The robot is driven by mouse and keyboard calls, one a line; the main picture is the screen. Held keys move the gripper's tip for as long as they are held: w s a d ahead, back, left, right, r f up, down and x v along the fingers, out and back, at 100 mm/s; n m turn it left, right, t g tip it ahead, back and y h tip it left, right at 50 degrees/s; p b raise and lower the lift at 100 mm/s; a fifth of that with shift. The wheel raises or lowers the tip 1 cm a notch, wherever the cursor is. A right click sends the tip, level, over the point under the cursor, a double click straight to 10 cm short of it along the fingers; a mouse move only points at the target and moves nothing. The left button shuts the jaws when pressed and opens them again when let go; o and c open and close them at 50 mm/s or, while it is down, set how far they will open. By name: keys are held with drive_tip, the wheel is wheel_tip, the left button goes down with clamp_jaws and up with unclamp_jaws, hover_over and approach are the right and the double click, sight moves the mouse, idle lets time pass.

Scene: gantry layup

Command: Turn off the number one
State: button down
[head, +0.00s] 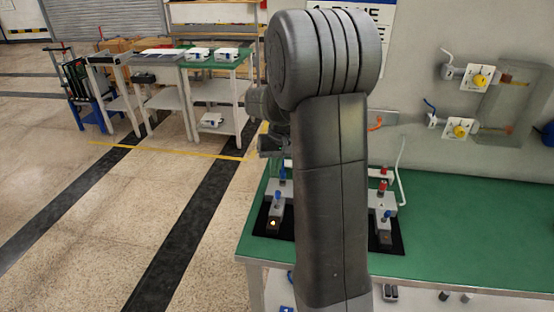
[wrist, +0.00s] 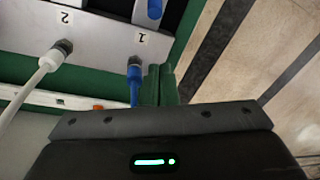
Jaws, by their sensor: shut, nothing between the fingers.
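In the wrist view a pale manifold (wrist: 105,45) carries printed labels, seen upside down: "1" (wrist: 141,38) on the right and "2" (wrist: 65,17) on the left. A blue hose (wrist: 134,85) joins a fitting below the "1", and a white hose (wrist: 35,75) joins one below the "2". A blue handle (wrist: 154,9) above the "1" is cut off by the top edge. My gripper (wrist: 159,72) has green fingers, closed together and empty, just right of the blue hose; whether they touch it I cannot tell. In the head view my arm hides the middle of the manifold.
In the head view, grey units with blue knobs stand on a black mat (head: 397,243) on the green bench (head: 460,215). The left unit (head: 273,226) has a lit orange lamp. Yellow-knobbed wall valves (head: 481,79) are at the right.

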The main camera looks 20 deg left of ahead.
sight(277, 198)
drive_tip(key=f, duration=0.4)
drive_tip(key=shift+a, duration=0.25)
drive_tip(key=shift+s+d+p, duration=0.2)
drive_tip(key=shift+s+p, duration=0.1)
drive_tip(key=shift+s, duration=0.05)
drive_tip(key=shift+s+d+r, duration=0.25)
drive_tip(key=shift+s+d, duration=0.75)
drive_tip(key=shift+s, duration=0.15)
